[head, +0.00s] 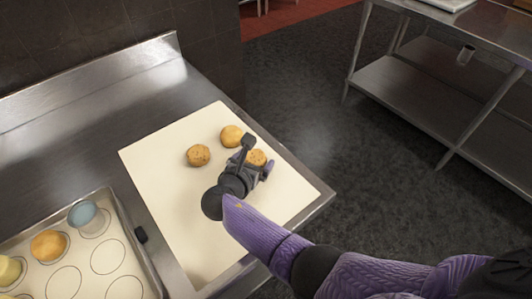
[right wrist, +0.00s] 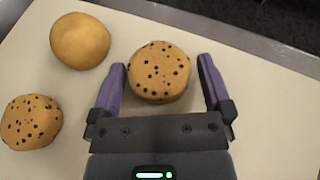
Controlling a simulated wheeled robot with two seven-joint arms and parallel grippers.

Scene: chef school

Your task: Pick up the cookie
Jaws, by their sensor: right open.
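A chocolate chip cookie (right wrist: 159,71) lies on the cream board between the open fingers of my right gripper (right wrist: 164,88) in the right wrist view. The fingers are apart from it on both sides. In the head view this cookie (head: 257,157) is partly hidden by my right gripper (head: 257,158). A second chocolate chip cookie (right wrist: 31,122) lies to the left; it also shows in the head view (head: 198,155). A plain round cookie or bun (right wrist: 80,41) lies beyond them, also in the head view (head: 231,136). My left gripper is not in view.
The cream board (head: 165,190) lies on a steel counter (head: 130,105) near its right edge. A steel shelf table (head: 415,95) stands at upper right.

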